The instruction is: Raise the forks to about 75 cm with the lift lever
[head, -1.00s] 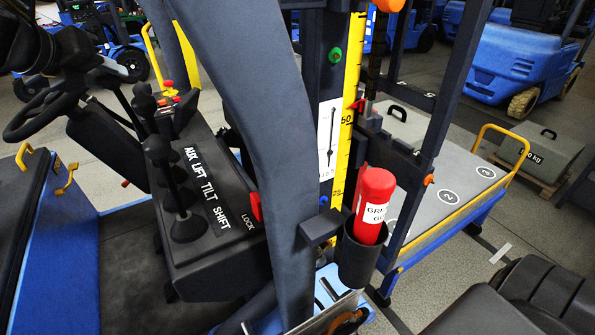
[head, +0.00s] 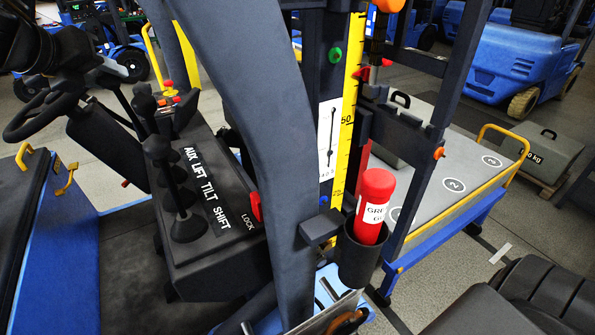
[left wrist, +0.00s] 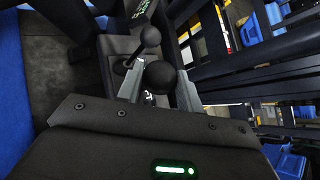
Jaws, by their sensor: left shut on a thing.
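My left gripper (head: 138,103) reaches in from the upper left to the row of lever knobs on the black console. In the left wrist view its grey fingers (left wrist: 158,92) are shut around a round black knob (left wrist: 161,76), which I take to be the lift lever's; a neighbouring knob (left wrist: 150,36) stands free. The label strip (head: 208,190) reads AUX, LIFT, TILT, SHIFT. The red pointer (head: 361,74) on the fork carriage stands clearly above the 50 mark of the yellow height scale (head: 350,95). The forks themselves cannot be made out.
A steering wheel (head: 40,118) is beside my left arm. The nearest lever knob (head: 157,147) stands free. A red LOCK switch (head: 256,207) is on the console's right side. A red cylinder (head: 374,200) sits in a black holder (head: 362,255). A grey pillar crosses the middle.

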